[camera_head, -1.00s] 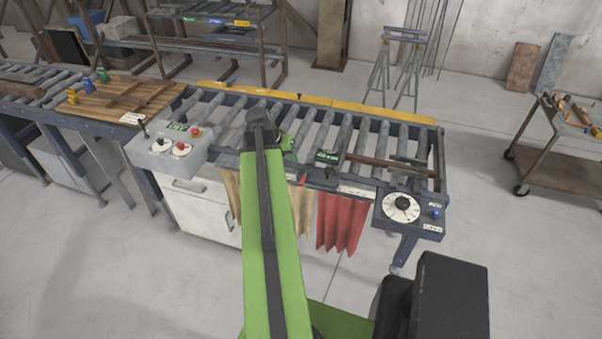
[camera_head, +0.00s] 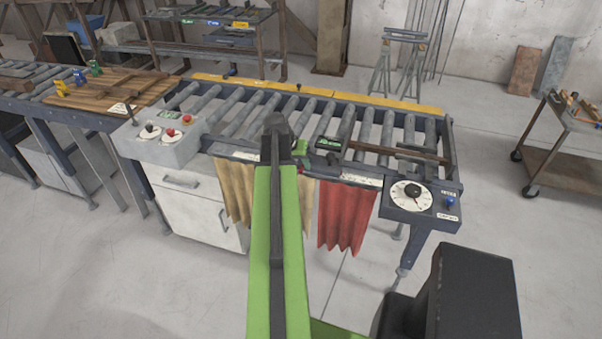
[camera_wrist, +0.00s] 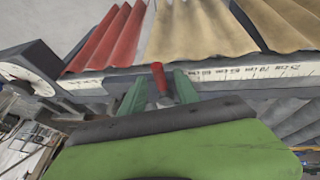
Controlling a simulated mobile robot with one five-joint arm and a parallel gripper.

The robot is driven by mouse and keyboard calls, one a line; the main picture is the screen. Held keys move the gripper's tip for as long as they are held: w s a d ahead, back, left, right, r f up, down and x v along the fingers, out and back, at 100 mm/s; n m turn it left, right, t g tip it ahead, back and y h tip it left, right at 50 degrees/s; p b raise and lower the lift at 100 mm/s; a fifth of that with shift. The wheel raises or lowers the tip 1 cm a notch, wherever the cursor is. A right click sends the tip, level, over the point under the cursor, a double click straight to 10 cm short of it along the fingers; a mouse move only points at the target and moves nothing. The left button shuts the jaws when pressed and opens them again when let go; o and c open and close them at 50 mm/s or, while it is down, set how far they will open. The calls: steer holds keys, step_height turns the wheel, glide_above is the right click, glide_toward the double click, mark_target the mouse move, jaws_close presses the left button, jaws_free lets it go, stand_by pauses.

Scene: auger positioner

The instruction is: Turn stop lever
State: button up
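The stop lever shows in the wrist view as a short red handle (camera_wrist: 159,78) at the front of the rail with the white scale (camera_wrist: 225,72). My gripper (camera_wrist: 160,88) is open, with one green finger on each side of the red handle. A narrow gap shows between the handle and each finger, so I see no grip on it. The lever's lower end is hidden by my wrist. In the head view my arm covers most of the gripper and the lever at the front edge of the roller table (camera_head: 375,182).
A dial box (camera_head: 411,195) sits at the table's front right corner. Tan (camera_head: 236,190) and red (camera_head: 345,215) curtains hang below the front rail.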

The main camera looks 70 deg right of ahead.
steer(key=shift+d+f, duration=0.1)
steer(key=shift+f, duration=0.05)
jaws_close()
stand_by(1.3)
